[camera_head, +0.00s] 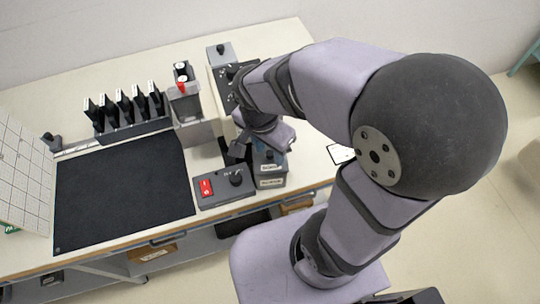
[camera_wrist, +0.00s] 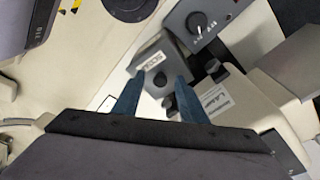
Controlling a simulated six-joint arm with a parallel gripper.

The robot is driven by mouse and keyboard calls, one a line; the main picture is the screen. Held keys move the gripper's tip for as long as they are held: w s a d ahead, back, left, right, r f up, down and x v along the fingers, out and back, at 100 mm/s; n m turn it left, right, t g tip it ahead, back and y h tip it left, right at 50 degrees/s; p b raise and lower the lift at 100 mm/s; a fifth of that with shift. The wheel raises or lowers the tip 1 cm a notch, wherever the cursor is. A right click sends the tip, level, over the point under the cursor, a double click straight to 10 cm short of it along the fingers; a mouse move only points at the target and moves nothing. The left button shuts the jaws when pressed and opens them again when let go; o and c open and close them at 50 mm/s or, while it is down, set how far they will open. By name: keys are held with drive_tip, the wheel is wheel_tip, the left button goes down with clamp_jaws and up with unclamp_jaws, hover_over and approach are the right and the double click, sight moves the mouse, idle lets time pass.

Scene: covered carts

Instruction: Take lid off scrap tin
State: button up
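The scrap tin (camera_wrist: 146,52) shows in the wrist view as a grey box whose label reads roughly "SCRAP", partly cut by its angle. A dark round knob (camera_wrist: 159,80) stands on its lid. My gripper (camera_wrist: 155,80) is open, its two blue fingers apart, with the knob between the tips in this view. I cannot tell whether they touch it. In the head view, my gripper (camera_head: 243,151) is beside a grey labelled box (camera_head: 271,181) near the bench's front edge. That label is too small to read, and my wrist partly hides the box.
A grey control box (camera_head: 226,189) with a red switch and knob stands just left. A black mat (camera_head: 120,190) covers the left bench, with a rack of black holders (camera_head: 128,107) behind. Another grey knobbed box (camera_head: 220,54) stands at the back. A second labelled box (camera_wrist: 215,105) is close by.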

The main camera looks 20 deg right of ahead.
sight(270, 154)
drive_tip(key=shift+c, duration=0.3)
clamp_jaws()
drive_tip(key=shift+r, duration=0.15)
wheel_tip(270, 154, up, 18)
drive_tip(key=b, duration=0.1)
idle(0.4)
